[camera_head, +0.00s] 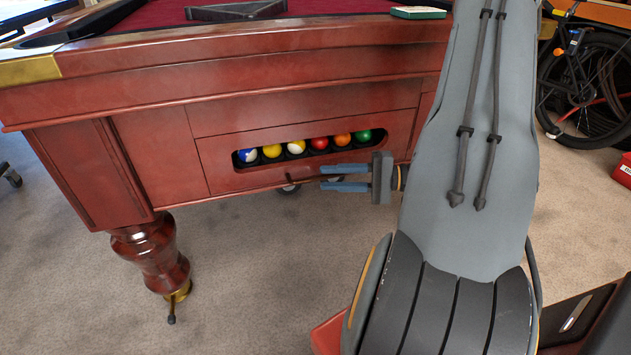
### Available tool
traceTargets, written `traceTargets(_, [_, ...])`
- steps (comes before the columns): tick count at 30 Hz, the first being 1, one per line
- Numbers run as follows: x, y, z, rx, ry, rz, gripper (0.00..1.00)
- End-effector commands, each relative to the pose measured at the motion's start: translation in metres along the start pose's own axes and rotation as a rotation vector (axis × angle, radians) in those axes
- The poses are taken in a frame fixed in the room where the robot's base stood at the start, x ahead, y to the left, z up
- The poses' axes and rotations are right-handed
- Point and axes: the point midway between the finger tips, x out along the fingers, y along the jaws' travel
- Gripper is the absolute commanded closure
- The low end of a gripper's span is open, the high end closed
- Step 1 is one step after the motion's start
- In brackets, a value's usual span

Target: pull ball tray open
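The ball tray (222,172) is set in the side of a red-brown wooden pool table. Several coloured balls (296,147) show in a row in its long rounded slot. The tray front looks flush with the table side. A thin dark handle bar (303,183) runs along the lower edge of the tray front. My gripper (322,177) comes in from the right, with its two blue fingers apart, one above the other. The handle's right end reaches the gap between the fingertips. I cannot tell whether they touch it.
The table leg (152,250) stands at left. A triangle rack (236,11) and a green box (418,12) lie on the table top. A bicycle (585,80) and a red box (623,170) are at right. The carpet (250,280) before the tray is clear.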

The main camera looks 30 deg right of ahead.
Motion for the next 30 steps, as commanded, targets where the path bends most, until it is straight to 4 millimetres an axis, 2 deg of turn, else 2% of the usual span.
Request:
traceTargets(3, [0.02, 0.002, 0.0, 0.001, -0.003, 0.002, 0.72])
traceTargets(9, [0.04, 0.001, 0.0, 0.001, -0.003, 0.002, 0.72])
traceTargets(19, [0.044, 0.0, 0.001, 0.002, -0.001, 0.001, 0.72])
traceTargets(20, [0.044, 0.001, 0.001, 0.002, -0.001, 0.001, 0.74])
traceTargets(24, [0.044, 0.001, 0.001, 0.002, -0.001, 0.002, 0.97])
traceTargets(25, [0.044, 0.001, 0.001, 0.002, -0.001, 0.002, 1.0])
traceTargets(30, [0.044, 0.001, 0.001, 0.002, -0.002, 0.002, 1.0])
